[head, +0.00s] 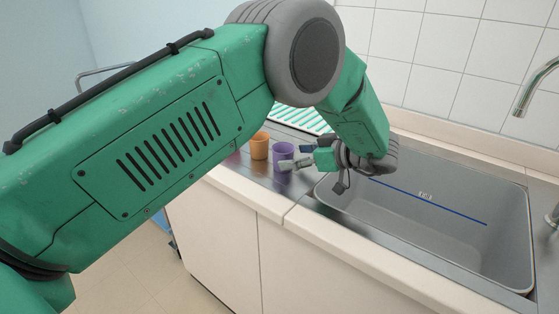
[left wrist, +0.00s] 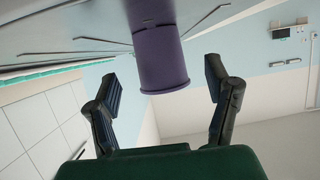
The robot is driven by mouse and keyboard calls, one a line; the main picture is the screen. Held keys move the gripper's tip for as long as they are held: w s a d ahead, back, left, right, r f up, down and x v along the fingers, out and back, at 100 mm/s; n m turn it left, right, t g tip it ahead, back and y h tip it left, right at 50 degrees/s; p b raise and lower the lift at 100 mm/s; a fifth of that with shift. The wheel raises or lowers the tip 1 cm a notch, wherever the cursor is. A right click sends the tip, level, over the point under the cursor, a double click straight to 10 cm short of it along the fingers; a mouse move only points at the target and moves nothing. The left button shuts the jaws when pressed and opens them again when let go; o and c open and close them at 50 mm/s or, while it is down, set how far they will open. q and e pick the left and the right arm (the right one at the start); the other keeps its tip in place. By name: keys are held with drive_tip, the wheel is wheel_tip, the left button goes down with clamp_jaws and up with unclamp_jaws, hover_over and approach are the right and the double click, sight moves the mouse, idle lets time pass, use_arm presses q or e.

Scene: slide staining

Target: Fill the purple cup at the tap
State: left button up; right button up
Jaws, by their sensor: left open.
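The purple cup (head: 283,152) stands upright on the metal counter just left of the sink. My left gripper (head: 298,158) is open, reaching in from the right of the cup at low height. In the left wrist view the purple cup (left wrist: 160,55) shows ahead of the open fingers, roughly centred in the gap between them; I see no contact. The tap (head: 529,88), a curved metal spout, is at the far right over the sink (head: 450,235). My right gripper is not in view.
An orange cup (head: 259,146) stands just left of the purple one. A green and white striped mat (head: 297,115) lies behind them. The sink's raised rim lies below my left wrist. Another metal fitting (head: 553,216) shows at the right edge. The sink basin looks empty.

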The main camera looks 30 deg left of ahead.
sight(292, 158)
use_arm(q)
drive_tip(key=shift+w+a+f, duration=0.1)
drive_tip(key=shift+a+f, duration=0.25)
drive_tip(key=shift+f, duration=0.35)
drive_tip(key=x, duration=0.4)
drive_tip(key=shift+a+r, duration=0.2)
drive_tip(key=shift+r, duration=0.05)
drive_tip(key=shift+a, duration=0.15)
drive_tip(key=c, duration=0.6)
drive_tip(key=shift+d+r, duration=0.1)
drive_tip(key=shift+d, duration=0.4)
drive_tip(key=c, duration=0.4)
drive_tip(key=shift+d+r, duration=0.15)
drive_tip(key=shift+d, duration=0.35)
drive_tip(key=shift+a+r, duration=0.1)
drive_tip(key=shift+a, duration=0.2)
wheel_tip(292, 158, up, 10)
drive_tip(key=shift+f+p, duration=0.2)
drive_tip(key=shift+p, duration=0.2)
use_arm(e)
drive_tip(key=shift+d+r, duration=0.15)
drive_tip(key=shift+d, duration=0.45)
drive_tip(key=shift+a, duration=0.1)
